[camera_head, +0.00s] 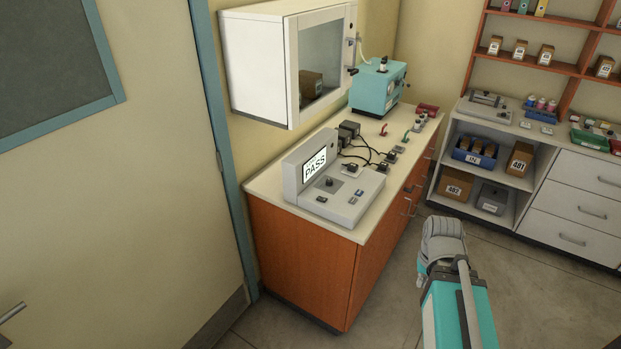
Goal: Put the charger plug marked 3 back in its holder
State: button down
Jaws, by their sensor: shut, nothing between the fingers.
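Black charger plugs (349,130) with dark cables sit together behind the test device on the counter. The cables run forward to small dark pieces (352,168) on and beside the device. I cannot read a number 3 on any of them, and I cannot tell which piece is its holder. The grey test device (345,204) has an upright screen (315,163) reading PASS. My arm shows at the lower right, over the floor and apart from the counter. My gripper's fingers cannot be made out.
The orange counter (300,262) stands against the wall, under a white glass-fronted cabinet (262,62). A teal machine (378,88) is at its far end, with small red and green items nearby. Shelves with boxes and white drawers (575,208) stand right. Floor (400,300) before the counter is clear.

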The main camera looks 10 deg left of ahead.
aim_at(352, 167)
jog(key=k, duration=0.35)
jog(key=z, duration=1.15)
jog(key=i, duration=1.5)
jog(key=u, duration=0.35)
